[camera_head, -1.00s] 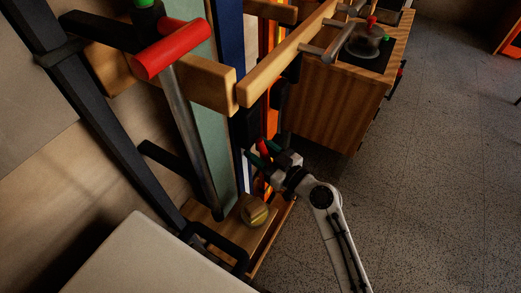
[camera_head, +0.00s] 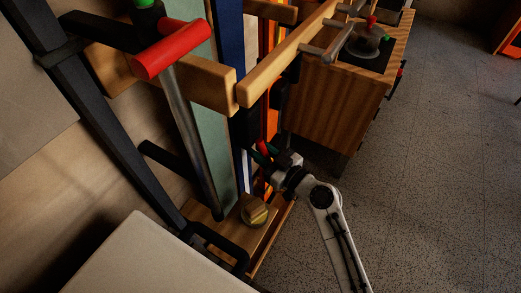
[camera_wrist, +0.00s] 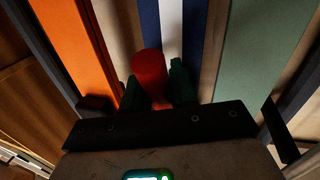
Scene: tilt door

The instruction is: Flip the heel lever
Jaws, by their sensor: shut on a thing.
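A red rounded handle (camera_wrist: 148,72) stands out from the striped panel in the wrist view. Its red end (camera_head: 263,146) shows as a small patch in the head view. My gripper (camera_head: 265,154) has dark green fingers, one on each side of this handle, and is shut on it. In the wrist view, the gripper (camera_wrist: 156,92) hides the lower end of the handle. The pictures do not show clearly whether this handle is the heel lever, nor how it joins the panel.
A large red T-shaped handle (camera_head: 171,48) on a grey rod stands at the left. A wooden knob (camera_head: 254,210) sits on a low wooden ledge below. A wooden bar (camera_head: 288,55) crosses above my gripper. A wooden cabinet (camera_head: 335,105) stands behind. The speckled floor (camera_head: 440,170) at right is clear.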

